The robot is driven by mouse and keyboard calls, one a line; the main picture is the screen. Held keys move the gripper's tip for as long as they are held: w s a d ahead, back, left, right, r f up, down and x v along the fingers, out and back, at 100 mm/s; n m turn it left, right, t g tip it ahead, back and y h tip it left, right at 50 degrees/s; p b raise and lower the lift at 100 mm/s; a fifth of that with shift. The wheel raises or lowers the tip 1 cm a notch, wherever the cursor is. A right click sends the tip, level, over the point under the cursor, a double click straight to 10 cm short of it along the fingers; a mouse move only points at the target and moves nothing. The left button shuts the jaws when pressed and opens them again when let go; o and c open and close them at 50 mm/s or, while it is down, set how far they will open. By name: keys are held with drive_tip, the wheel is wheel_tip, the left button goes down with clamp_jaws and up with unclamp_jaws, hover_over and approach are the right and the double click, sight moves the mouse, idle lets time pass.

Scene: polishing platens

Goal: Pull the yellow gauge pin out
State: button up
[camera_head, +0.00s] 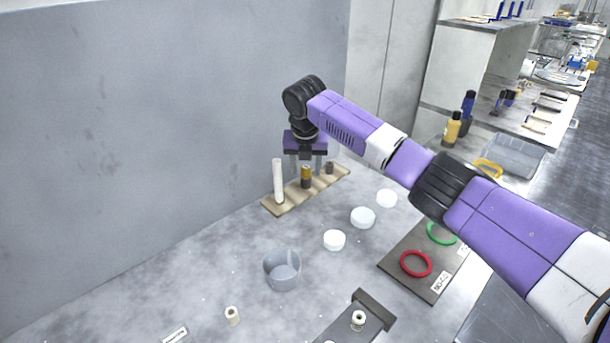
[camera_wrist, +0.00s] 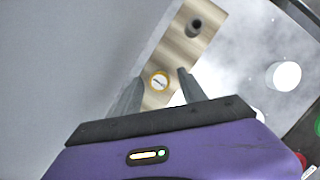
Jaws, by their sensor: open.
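The yellow gauge pin (camera_head: 306,171) stands upright, its lower part in a dark socket (camera_head: 306,184) on a wooden strip (camera_head: 290,201) by the grey wall. In the wrist view the pin (camera_wrist: 159,81) shows end-on as a yellow-rimmed disc with a pale, marked top. My gripper (camera_head: 306,165) is open and points down over the pin. In the wrist view its two fingers (camera_wrist: 160,76) lie to the left and right of the pin, with a visible gap on the right. I cannot tell whether the fingertips are level with the pin's top.
A tall white pin (camera_head: 278,182) stands left on the strip. An empty dark socket (camera_wrist: 194,27) is on the other side. White discs (camera_head: 362,217), a grey cup (camera_head: 283,270) and a dark board with a red ring (camera_head: 416,264) lie in front. The wall (camera_head: 180,120) is close behind.

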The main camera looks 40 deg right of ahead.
sight(306, 168)
clamp_jaws()
drive_tip(key=shift+r+p, duration=3)
drive_tip(key=shift+r, duration=0.25)
